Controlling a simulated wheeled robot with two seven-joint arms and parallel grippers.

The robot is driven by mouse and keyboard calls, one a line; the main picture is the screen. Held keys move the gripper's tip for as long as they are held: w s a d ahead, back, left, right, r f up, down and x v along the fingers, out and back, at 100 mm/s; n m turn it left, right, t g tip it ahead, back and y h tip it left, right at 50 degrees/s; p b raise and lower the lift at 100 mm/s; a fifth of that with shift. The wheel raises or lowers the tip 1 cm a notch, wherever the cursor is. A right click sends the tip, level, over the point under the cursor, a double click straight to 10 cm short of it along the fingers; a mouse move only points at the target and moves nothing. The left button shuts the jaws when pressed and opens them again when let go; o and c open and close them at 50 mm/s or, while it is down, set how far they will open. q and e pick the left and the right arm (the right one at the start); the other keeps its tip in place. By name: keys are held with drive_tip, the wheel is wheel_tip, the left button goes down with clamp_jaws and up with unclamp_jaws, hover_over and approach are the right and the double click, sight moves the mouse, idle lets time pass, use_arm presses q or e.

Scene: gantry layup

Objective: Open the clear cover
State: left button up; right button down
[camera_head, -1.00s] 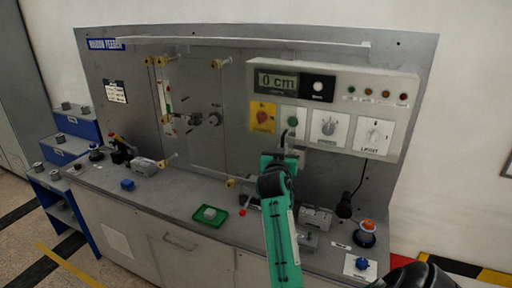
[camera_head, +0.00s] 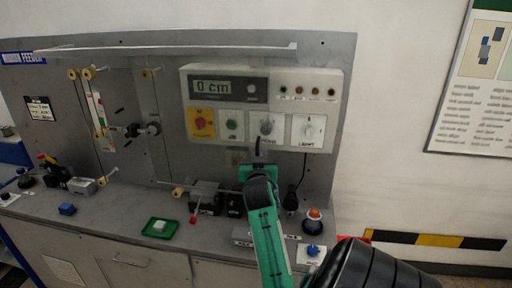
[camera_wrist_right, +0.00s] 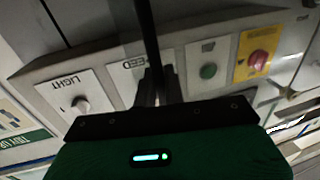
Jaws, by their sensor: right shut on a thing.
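My right gripper (camera_head: 258,152) is in front of the control panel, just below the green button and the dial. In the right wrist view its fingers (camera_wrist_right: 157,88) are closed around a thin dark bar (camera_wrist_right: 146,35). I cannot tell whether this bar belongs to the clear cover. No clear cover can be made out for certain; transparent parts blend into the grey back panel. My left gripper is not in view.
The control box (camera_head: 265,85) carries a display, knobs and buttons. A long pale bar (camera_head: 170,49) runs along the top of the grey back panel. A green tray (camera_head: 161,228), a dark device (camera_head: 204,197) and an orange-topped button (camera_head: 313,214) stand on the bench.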

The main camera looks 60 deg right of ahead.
drive_tip(key=c, duration=1.6)
unclamp_jaws()
drive_tip(key=shift+c, duration=0.2)
drive_tip(key=shift+a, duration=0.1)
drive_tip(key=b+v, duration=0.4)
drive_tip(key=v, duration=0.9)
drive_tip(key=shift+s+a+b, duration=0.2)
drive_tip(key=shift+b, duration=0.1)
